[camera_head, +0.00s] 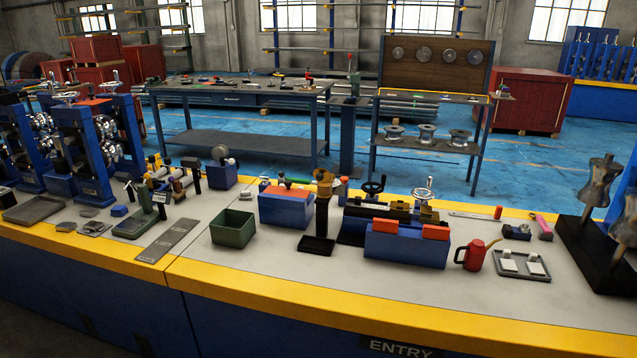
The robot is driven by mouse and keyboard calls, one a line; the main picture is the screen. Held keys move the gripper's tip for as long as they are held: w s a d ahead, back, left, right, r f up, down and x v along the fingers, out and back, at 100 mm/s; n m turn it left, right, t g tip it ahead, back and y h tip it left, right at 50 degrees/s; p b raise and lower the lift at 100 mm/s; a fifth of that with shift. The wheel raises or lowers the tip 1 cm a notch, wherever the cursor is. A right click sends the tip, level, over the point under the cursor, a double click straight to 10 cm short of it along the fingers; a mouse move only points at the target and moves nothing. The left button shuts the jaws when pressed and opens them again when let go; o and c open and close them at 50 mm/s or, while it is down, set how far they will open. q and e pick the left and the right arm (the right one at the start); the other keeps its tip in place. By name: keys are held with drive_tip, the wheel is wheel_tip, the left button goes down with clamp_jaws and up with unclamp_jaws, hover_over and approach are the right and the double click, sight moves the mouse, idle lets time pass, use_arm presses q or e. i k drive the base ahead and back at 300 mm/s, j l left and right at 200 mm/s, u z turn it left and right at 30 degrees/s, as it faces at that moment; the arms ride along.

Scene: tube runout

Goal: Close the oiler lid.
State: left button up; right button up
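A red oil can (474,255) with a thin yellow spout and a black handle stands upright on the bench, right of the blue block. I cannot make out a separate lid on it. A black post (320,217) with an amber-brown cup-like top (323,178) stands near the bench middle on a black tray-like base. The top looks tilted or raised, but it is too small to tell whether it is a lid or whether it is open. Neither of my grippers is in view.
A blue block with orange pads (405,247), a green bin (232,228) and a grey tray with white pieces (521,264) stand nearby. Dark metal rolls on a black base (585,240) fill the right end. Grey bench top (290,275) is clear in front.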

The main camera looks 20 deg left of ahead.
sight(321, 175)
drive_tip(key=i+j, duration=0.15)
drive_tip(key=i, duration=0.55)
drive_tip(key=i+j+u, duration=0.15)
drive_tip(key=i, duration=0.55)
